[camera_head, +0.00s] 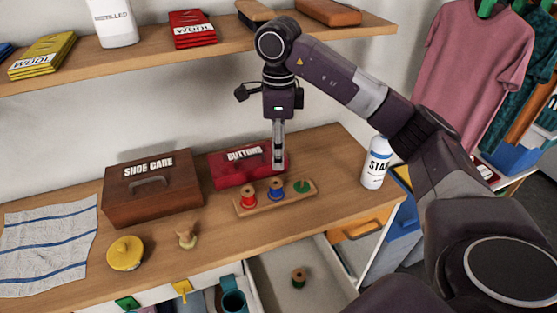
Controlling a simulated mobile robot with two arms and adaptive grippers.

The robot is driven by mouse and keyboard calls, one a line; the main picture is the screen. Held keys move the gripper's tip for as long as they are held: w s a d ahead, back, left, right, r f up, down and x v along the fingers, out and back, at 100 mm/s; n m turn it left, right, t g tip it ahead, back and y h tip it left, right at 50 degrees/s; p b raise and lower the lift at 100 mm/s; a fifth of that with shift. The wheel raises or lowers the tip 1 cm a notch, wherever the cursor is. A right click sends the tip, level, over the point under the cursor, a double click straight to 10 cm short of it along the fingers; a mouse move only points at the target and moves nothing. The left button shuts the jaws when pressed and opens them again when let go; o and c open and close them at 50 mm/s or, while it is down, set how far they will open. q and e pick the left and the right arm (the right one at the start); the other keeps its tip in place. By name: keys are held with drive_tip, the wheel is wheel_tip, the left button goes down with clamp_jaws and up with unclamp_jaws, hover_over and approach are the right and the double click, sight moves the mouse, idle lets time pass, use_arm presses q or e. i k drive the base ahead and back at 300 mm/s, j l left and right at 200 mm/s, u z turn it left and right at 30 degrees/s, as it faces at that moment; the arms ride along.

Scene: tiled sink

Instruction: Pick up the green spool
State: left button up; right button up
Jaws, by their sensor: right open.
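A small wooden-ended spool (298,278) with dark, seemingly green thread stands in the open drawer (276,259) below the counter. On the counter, a wooden rack (248,211) holds a red spool (248,197) and a blue spool (277,190). At its right end is a flat green disc (302,187) with a short peg and no spool on it. My right gripper (279,160) is open and points down above the back of the rack, in front of the red buttons box (230,171). It is well above and behind the drawer spool. My left gripper is out of view.
A brown shoe care box (152,190), a yellow tin (126,253) and a striped cloth (48,245) are on the left counter. A white bottle (375,165) stands at the right. A shelf (130,58) runs above.

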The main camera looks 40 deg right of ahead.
sight(298, 276)
drive_tip(key=k+j, duration=1.2)
drive_tip(key=k, duration=0.05)
